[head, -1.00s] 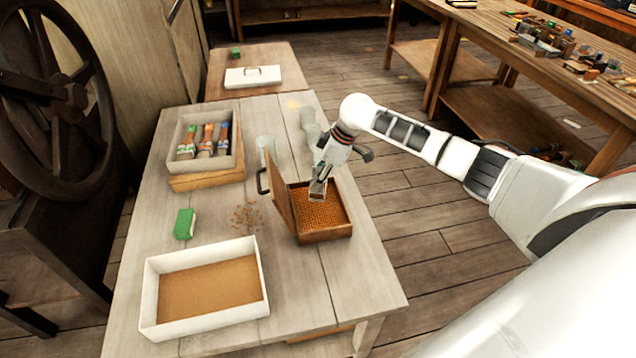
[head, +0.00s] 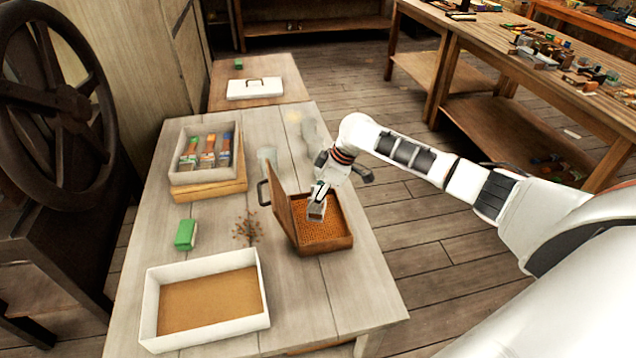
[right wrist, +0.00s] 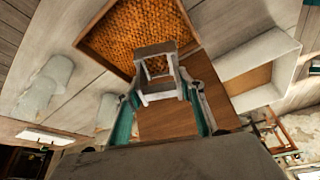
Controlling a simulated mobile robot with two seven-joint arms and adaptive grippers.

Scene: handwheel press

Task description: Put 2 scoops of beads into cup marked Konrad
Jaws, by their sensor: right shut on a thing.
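A wooden box (head: 335,245) full of orange beads (head: 322,228) stands open on the pale table, its lid (head: 285,205) raised on the left side. My right gripper (head: 319,193) is above the box, shut on a small grey scoop (head: 316,211). In the right wrist view the scoop (right wrist: 157,68) is between the fingers, in front of the beads (right wrist: 135,30). I cannot tell whether it touches them or holds any. Clear cups (head: 267,160) stand behind the box; they also show in the right wrist view (right wrist: 45,85). No name is readable. My left gripper is out of view.
A white tray (head: 265,300) with a brown bottom is at the front left. A green block (head: 186,234) and a small brown twiggy bunch (head: 247,228) lie left of the box. A bin (head: 175,150) of brushes is behind them. A handwheel (head: 50,100) stands far left.

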